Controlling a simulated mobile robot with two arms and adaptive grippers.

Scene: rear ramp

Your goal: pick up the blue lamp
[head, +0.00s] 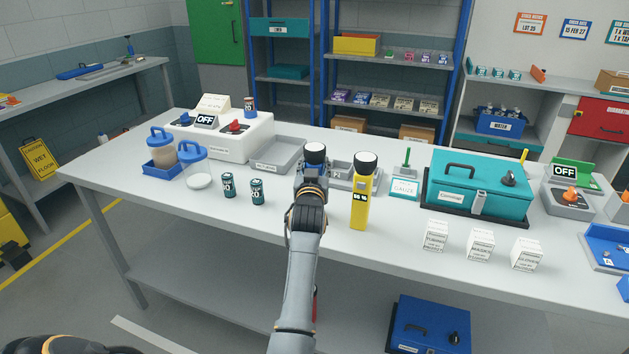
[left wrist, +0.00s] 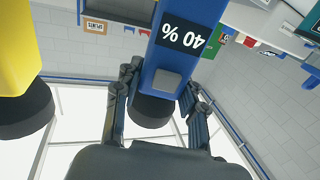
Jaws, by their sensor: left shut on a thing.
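The blue lamp (left wrist: 185,40) fills the upper middle of the left wrist view, with a "40 %" label and a dark round head. In the head view only its black-and-white head (head: 314,150) shows clearly above my gripper. My left gripper (head: 313,178) is shut on the lamp, its fingers on both sides of the body near the head in the left wrist view (left wrist: 160,88). My arm and gripper hide the lower lamp, so I cannot tell whether it touches the table. My right gripper is out of view.
A yellow lamp (head: 360,205) stands upright just right of the gripper. Grey trays (head: 278,157) lie behind. Two dark cans (head: 257,191) stand to the left. A teal case (head: 478,188) and white boxes (head: 480,245) are to the right. The table (head: 170,235) is clear at front left.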

